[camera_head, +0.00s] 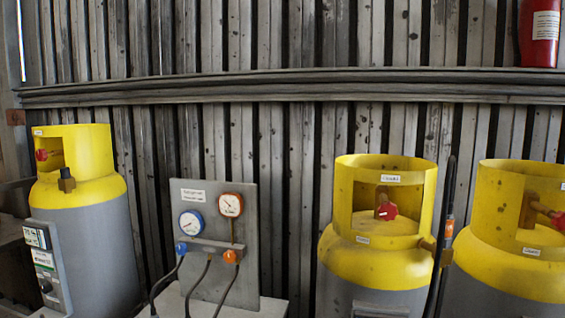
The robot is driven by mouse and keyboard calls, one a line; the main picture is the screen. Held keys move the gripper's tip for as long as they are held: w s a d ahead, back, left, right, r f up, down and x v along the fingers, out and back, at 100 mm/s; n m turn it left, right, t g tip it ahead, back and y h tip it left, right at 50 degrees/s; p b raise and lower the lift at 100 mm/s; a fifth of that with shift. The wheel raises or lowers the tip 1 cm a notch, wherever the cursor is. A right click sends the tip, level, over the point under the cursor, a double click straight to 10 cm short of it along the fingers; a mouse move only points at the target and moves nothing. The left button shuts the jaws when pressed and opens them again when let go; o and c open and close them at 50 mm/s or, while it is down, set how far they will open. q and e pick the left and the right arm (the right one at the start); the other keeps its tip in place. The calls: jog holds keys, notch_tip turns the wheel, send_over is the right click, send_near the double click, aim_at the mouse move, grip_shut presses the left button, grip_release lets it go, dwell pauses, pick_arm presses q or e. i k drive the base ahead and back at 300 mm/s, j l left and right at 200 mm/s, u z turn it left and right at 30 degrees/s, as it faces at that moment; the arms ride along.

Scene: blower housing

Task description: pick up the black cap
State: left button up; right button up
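I cannot pick out a black cap with certainty in the head view. A small dark fitting (67,180) sits on the yellow shoulder of the left cylinder (90,240); I cannot tell whether it is a cap. Neither of my grippers shows in the head view.
Two more yellow-topped grey cylinders, the middle one (372,250) and the right one (510,250), stand at the right with red valve knobs. A gauge panel (222,265) with dark hoses stands between. A corrugated wall (270,140) and a red cylinder (540,35) are behind.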

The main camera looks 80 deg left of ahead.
aim_at(65, 172)
jog(key=u, duration=4.15)
jog(key=i+j+z, duration=0.15)
jog(key=i+j, duration=0.55)
jog(key=i, duration=0.3)
jog(key=i+j+z, duration=0.1)
jog(key=i+j, duration=0.7)
jog(key=i, duration=0.15)
